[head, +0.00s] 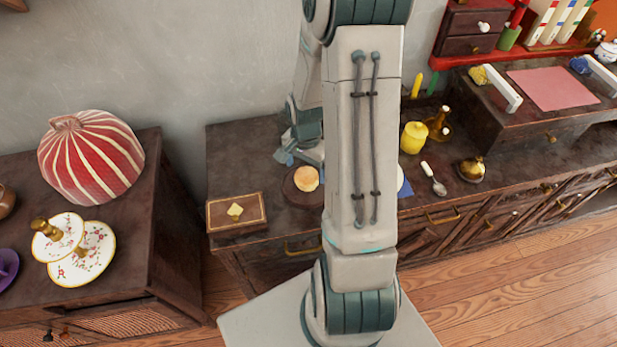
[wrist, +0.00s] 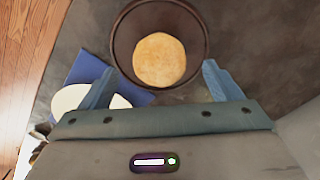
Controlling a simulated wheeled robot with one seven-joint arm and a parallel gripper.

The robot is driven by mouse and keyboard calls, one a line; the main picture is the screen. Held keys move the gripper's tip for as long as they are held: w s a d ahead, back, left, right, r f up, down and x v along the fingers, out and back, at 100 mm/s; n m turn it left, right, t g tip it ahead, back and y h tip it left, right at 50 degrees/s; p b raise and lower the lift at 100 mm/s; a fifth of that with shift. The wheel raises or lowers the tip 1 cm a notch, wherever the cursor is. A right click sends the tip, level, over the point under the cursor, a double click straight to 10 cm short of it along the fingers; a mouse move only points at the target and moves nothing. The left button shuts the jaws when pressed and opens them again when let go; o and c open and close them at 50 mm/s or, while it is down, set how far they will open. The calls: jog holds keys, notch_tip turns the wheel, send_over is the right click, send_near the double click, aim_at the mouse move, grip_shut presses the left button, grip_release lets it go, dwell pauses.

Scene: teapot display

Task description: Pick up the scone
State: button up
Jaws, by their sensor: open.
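The scone (head: 306,178) is round and golden, and lies on a dark round plate (head: 292,192) on the dark counter, left of my arm in the head view. In the wrist view the scone (wrist: 160,60) shows whole at the top middle, on the dark plate (wrist: 120,40). My gripper (wrist: 158,82) is open, with one finger on each side below the scone and nothing between them. In the head view my gripper (head: 300,157) is just behind the scone, partly hidden by my arm.
A blue item (wrist: 88,68) with a white round thing lies left in the wrist view.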

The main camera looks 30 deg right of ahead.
aim_at(307, 174)
jog(key=shift+d+f, duration=0.1)
jog(key=shift+f, duration=2.1)
jog(key=c, duration=1.1)
jog(key=shift+r, duration=0.1)
